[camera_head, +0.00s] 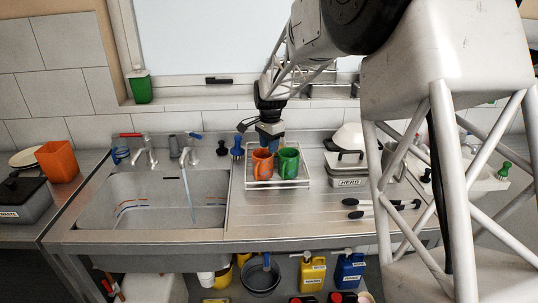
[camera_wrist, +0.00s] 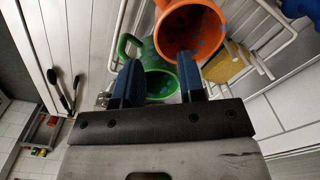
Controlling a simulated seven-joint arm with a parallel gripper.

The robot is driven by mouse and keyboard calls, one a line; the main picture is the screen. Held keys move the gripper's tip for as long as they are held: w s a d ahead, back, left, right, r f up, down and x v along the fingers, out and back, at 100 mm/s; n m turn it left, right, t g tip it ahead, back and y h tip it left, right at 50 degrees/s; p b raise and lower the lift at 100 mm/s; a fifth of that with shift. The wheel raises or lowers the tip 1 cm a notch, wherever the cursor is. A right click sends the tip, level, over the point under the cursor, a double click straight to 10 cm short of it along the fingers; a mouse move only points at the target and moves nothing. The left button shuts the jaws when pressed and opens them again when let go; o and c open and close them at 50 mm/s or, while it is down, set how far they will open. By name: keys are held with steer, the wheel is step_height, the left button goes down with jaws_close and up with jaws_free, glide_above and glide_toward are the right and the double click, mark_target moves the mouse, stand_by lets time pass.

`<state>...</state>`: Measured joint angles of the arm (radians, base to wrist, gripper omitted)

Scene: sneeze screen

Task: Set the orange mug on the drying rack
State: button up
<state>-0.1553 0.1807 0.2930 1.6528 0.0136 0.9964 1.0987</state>
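The orange mug (camera_head: 262,164) with blue spots appears upright on the white wire drying rack (camera_head: 293,184), left of the green mug (camera_head: 288,164). My gripper (camera_head: 269,140) is just above and behind the orange mug. In the wrist view, the blue fingers of my gripper (camera_wrist: 157,82) are spread apart with nothing clamped between them. The green mug (camera_wrist: 160,84) shows beyond the gap. The orange mug (camera_wrist: 187,28) is close beside the right fingertip, its open mouth facing the camera; whether they touch is unclear. Rack wires (camera_wrist: 262,42) show around the mugs.
The steel sink (camera_head: 150,205) is left of the rack. A blue brush (camera_head: 237,148) is behind left. The counter in front of the rack is clear.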

steer(key=shift+r, duration=2.6)
steer(key=shift+s, duration=0.15)
steer(key=s+d+r+n, duration=0.2)
steer(key=s+d+r, duration=0.1)
steer(key=s, duration=0.5)
steer(key=s+d+r+n+t, duration=0.1)
steer(key=s+d+r, duration=0.15)
steer(key=s, duration=0.65)
steer(key=s+d+r+n, duration=0.2)
steer(key=s+d, duration=0.1)
steer(key=s, duration=0.5)
steer(key=s+d+f+n, duration=0.1)
steer(key=s+f+n, duration=0.1)
steer(key=s, duration=0.6)
steer(key=s+d+f+n+t, duration=0.1)
steer(key=s+d+f, duration=0.1)
steer(key=s, duration=0.7)
steer(key=s+d+f+n, duration=0.1)
steer(key=s+n, duration=0.1)
steer(key=s, duration=0.7)
steer(key=shift+d+f+n, duration=0.3)
steer(key=shift+d+f, duration=0.05)
steer(key=shift+f, duration=0.05)
